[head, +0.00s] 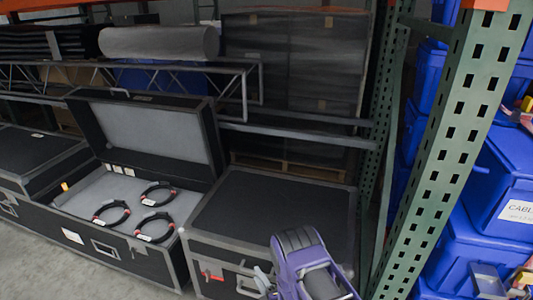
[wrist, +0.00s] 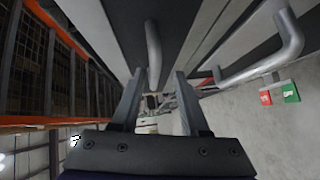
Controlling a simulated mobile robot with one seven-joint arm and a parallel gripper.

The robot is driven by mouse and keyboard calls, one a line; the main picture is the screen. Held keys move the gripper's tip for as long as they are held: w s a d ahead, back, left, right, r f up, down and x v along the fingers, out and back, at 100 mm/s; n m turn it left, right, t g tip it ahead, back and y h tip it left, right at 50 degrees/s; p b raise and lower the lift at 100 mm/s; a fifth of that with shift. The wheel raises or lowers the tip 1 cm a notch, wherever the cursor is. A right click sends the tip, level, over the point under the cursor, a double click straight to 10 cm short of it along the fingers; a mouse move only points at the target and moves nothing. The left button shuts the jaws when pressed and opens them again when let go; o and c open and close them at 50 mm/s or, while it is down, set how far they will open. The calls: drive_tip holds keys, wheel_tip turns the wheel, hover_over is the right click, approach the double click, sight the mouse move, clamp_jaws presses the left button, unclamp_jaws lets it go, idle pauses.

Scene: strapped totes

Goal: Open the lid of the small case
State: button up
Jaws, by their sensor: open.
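The small case (head: 270,200), black with grey metal edges, stands with its lid down to the right of a larger open case. Its front has a red latch (head: 212,276) and a grey bar handle (head: 245,287). My gripper (head: 264,282) is in front of the case, low, partly hidden by my purple arm. In the wrist view my gripper (wrist: 158,78) is open and empty. A grey bar handle (wrist: 153,50) shows between the two fingers, seemingly just beyond the tips; I cannot tell whether they touch it. A second grey handle (wrist: 290,35) is at the right.
The large case (head: 140,125) stands open at left with several coiled cables (head: 158,194) inside. A green rack post (head: 450,150) rises close on the right, with blue totes (head: 500,185) beyond. Bare floor (head: 30,262) shows at front left.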

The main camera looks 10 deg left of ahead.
drive_tip(key=shift+w+a+r, duration=0.15)
drive_tip(key=shift+w+a, duration=0.55)
drive_tip(key=shift+a, duration=0.1)
drive_tip(key=shift+c, duration=0.2)
clamp_jaws()
drive_tip(key=shift+a+r, duration=0.1)
drive_tip(key=shift+r, duration=0.05)
idle(0.6)
